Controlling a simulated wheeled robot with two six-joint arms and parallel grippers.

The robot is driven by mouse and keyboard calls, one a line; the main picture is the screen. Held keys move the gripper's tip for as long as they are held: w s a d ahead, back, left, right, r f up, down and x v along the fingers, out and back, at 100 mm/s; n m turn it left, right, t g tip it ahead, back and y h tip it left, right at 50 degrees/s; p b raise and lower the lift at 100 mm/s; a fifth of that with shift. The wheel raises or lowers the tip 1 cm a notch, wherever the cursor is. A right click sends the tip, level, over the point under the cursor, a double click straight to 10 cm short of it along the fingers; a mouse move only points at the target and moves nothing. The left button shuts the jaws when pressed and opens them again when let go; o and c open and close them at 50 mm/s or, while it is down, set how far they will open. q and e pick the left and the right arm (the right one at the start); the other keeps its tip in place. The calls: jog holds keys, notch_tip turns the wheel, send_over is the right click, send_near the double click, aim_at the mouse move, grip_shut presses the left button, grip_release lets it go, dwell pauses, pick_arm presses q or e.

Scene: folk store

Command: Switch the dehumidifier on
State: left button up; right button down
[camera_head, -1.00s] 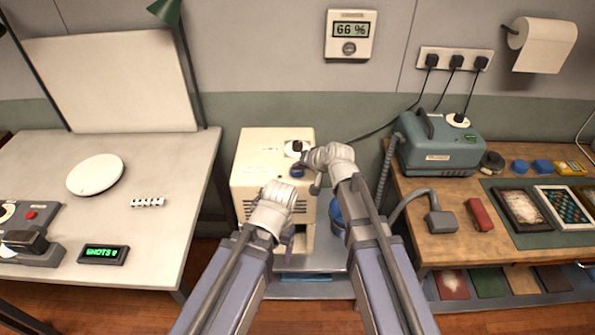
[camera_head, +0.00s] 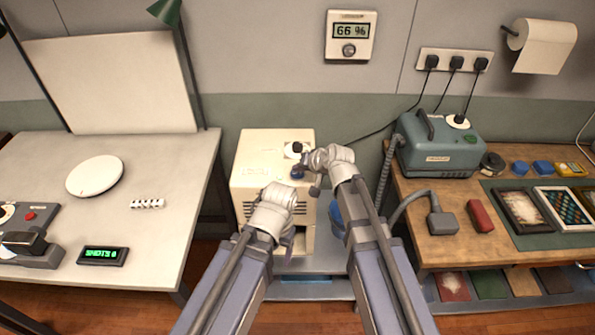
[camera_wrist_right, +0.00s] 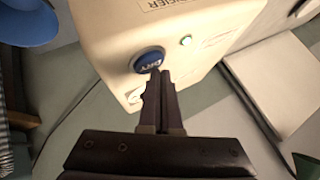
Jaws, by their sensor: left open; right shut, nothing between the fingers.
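My right gripper also shows above the box in the head view (camera_head: 308,164). My left gripper (camera_head: 287,240) is open, low in front of the box.
A wall display (camera_head: 351,31) reads 66 %. A blue bucket (camera_head: 337,214) stands right of the box, partly behind my right arm. A teal machine (camera_head: 438,149) with a hose stands on the right wooden table. The left table (camera_head: 150,235) has free room.

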aim_at(299, 175)
jog(key=shift+r, duration=0.15)
notch_tip(299, 175, up, 6)
jog(key=p, duration=0.6)
dwell(0.4)
dwell(1.1)
